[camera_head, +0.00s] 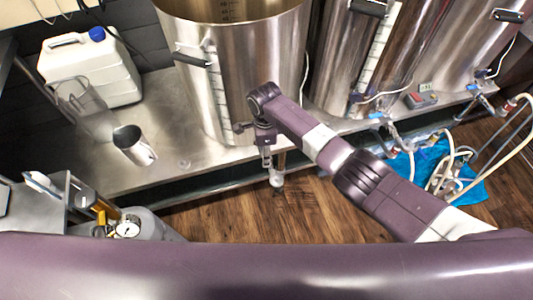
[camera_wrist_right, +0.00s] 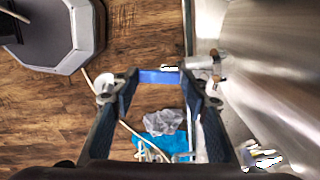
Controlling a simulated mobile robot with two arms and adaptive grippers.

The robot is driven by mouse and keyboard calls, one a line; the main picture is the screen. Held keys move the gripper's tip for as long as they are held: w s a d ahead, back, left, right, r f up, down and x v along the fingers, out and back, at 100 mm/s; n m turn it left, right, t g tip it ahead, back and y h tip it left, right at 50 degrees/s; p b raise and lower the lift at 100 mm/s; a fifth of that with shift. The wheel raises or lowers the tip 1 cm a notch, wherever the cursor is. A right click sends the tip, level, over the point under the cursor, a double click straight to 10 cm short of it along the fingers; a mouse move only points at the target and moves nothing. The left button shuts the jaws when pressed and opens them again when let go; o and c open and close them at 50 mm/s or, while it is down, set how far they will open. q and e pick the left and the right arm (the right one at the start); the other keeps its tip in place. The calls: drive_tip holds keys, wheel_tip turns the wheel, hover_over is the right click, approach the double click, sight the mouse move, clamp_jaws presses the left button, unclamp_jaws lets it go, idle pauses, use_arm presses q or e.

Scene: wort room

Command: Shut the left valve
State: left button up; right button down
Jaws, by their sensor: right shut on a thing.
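The left valve sits low on the front of the left steel kettle (camera_head: 228,100). The metal valve body (camera_wrist_right: 207,64) is just right of the fingers, beside the kettle wall. My left gripper is not in view.
Two more kettles stand to the right, with blue-handled valves (camera_head: 378,117) and hoses (camera_head: 450,170) over a blue cloth (camera_head: 465,187). A white canister (camera_head: 90,68), a clear pitcher (camera_head: 88,108) and a metal cup (camera_head: 134,146) stand left on the steel bench (camera_head: 185,178).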

drive_tip(key=shift+w+a+r+m+p, duration=0.15)
drive_tip(key=shift+a+m+p, duration=0.25)
drive_tip(key=shift+m, duration=0.2)
drive_tip(key=shift+w+a+r+m+p, duration=0.15)
drive_tip(key=shift+a+m+p, duration=0.1)
drive_tip(key=shift+a+m, duration=0.3)
drive_tip(key=c, duration=1.3)
unclamp_jaws()
drive_tip(key=shift+d, duration=0.1)
drive_tip(key=shift+o, duration=0.8)
drive_tip(key=shift+s+d+f, duration=0.1)
drive_tip(key=shift+s+f, duration=0.15)
wheel_tip(320, 180, up, 12)
